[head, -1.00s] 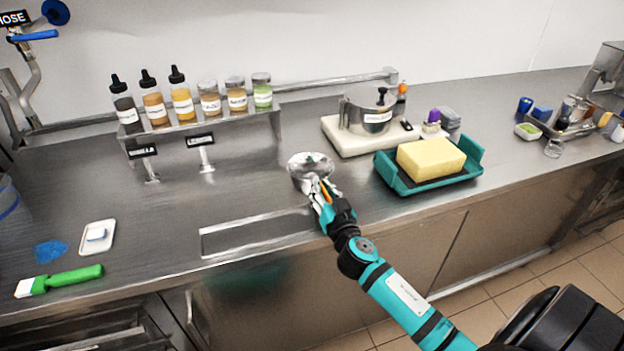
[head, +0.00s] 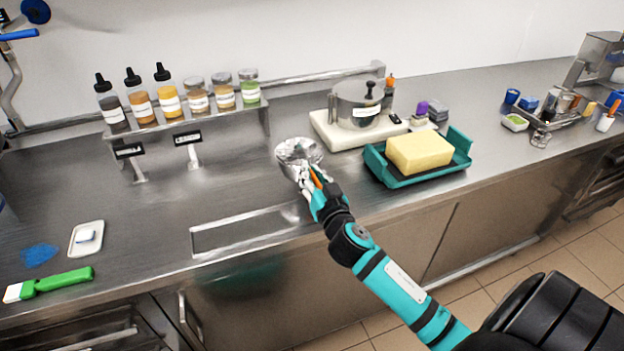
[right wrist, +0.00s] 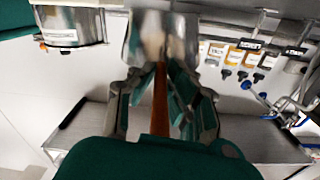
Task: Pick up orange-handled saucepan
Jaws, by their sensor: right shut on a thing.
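The small metal saucepan (head: 297,152) is at the middle of the steel counter, just behind the rectangular recess. Its orange handle (head: 315,177) points toward me. My right gripper (head: 317,192) is shut on this handle. In the right wrist view the handle (right wrist: 160,105) runs between the fingers of the right gripper (right wrist: 160,85), and the metal pan body (right wrist: 148,38) is beyond them. I cannot tell whether the pan's base touches the counter. My left gripper is not in view.
A teal tray (head: 396,181) with a yellow block stands close to the right. Behind are a white board (head: 335,142) with a lidded pot (head: 357,103) and a bottle shelf (head: 205,118). A green-handled brush (head: 62,281) and white dish (head: 86,250) lie left. The counter left of the pan is clear.

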